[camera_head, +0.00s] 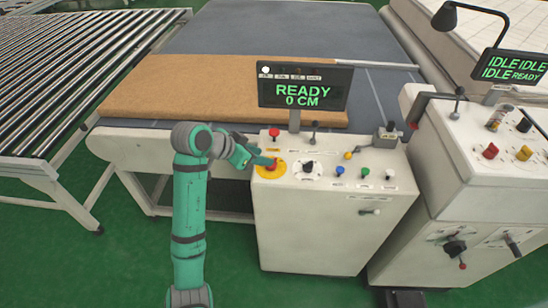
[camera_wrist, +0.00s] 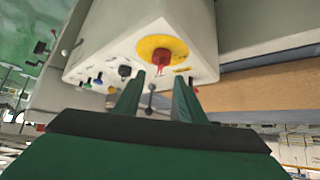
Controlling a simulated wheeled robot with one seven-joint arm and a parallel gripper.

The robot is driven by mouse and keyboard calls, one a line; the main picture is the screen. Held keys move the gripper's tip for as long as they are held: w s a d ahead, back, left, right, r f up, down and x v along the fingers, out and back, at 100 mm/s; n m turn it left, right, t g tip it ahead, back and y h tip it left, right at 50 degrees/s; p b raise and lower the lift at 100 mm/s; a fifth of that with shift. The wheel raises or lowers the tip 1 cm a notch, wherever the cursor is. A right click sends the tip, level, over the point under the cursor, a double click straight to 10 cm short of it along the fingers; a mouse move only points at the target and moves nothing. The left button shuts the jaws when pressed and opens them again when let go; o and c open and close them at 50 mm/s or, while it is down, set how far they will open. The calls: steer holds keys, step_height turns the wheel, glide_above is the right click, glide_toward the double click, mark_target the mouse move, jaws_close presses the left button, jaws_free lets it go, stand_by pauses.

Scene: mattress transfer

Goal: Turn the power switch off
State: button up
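The power switch looks to be the red rotary knob (camera_head: 271,165) on a round yellow plate, at the left end of the white control console's sloped panel (camera_head: 322,183). In the wrist view the red knob (camera_wrist: 161,59) shows beyond my fingertips, roughly centred between them. My gripper (camera_head: 254,160) is right beside the knob in the head view, coming from the left. In the wrist view my gripper (camera_wrist: 156,90) has its two green fingers apart with nothing between them. The fingers appear short of the knob; the exact gap is hard to tell.
A black knob on a white dial (camera_head: 308,167) sits right of the red one, then blue, green and white buttons. A red button (camera_head: 274,132) and a display (camera_head: 304,87) reading "READY 0 CM" stand behind. A brown mattress (camera_head: 190,88) lies on the table at the back.

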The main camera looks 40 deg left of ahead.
steer(key=x, duration=0.7)
steer(key=shift+f, duration=0.15)
steer(key=c, duration=0.8)
